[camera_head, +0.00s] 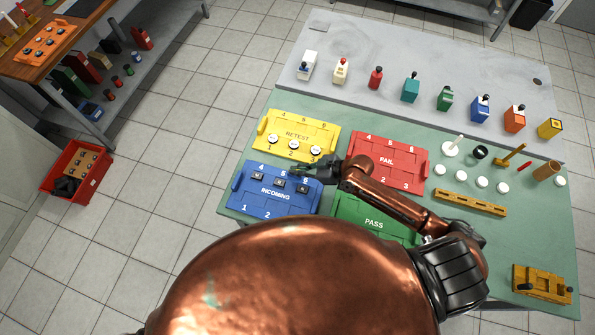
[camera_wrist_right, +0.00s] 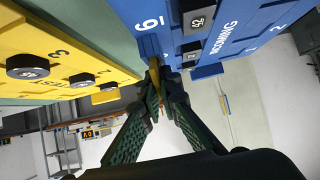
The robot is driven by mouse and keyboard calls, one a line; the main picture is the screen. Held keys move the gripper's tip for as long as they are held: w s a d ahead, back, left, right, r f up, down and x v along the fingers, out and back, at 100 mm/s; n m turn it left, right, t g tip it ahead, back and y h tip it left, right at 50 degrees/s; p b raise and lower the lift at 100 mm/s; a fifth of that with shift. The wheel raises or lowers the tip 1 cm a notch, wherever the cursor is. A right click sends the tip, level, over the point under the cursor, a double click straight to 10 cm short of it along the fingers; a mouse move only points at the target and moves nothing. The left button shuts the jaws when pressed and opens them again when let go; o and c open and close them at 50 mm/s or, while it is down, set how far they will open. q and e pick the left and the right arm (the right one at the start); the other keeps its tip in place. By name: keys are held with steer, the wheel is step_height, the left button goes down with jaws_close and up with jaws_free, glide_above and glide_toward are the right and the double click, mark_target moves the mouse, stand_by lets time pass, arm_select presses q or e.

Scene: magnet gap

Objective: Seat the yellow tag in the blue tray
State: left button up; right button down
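The blue tray (camera_head: 253,201), marked INCOMING, lies at the left of the green table. Black square pieces (camera_head: 257,176) sit along its numbered far row. My right gripper (camera_head: 299,172) is over the far right corner of this tray. In the right wrist view the fingertips (camera_wrist_right: 155,80) close around a small yellow piece, the yellow tag (camera_wrist_right: 154,70), beside the number 6 of the blue tray (camera_wrist_right: 225,15). Whether the tag touches the tray I cannot tell. The tag is hidden in the head view. My left gripper is not in view.
The yellow RETEST tray (camera_head: 318,130) with round pieces lies just behind. The red FAIL tray (camera_head: 404,150) and green PASS tray (camera_head: 355,212) lie to the right, under or near my right arm. A grey shelf (camera_head: 440,70) with several coloured blocks runs along the back.

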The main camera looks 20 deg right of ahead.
steer(key=shift+r, duration=0.55)
step_height(320, 180, up, 2)
steer(key=shift+r, duration=0.2)
steer(key=s+r+p, duration=0.1)
steer(key=s+r, duration=0.8)
steer(key=s, duration=0.5)
steer(key=shift+r, duration=0.3)
steer(key=shift+a, duration=0.1)
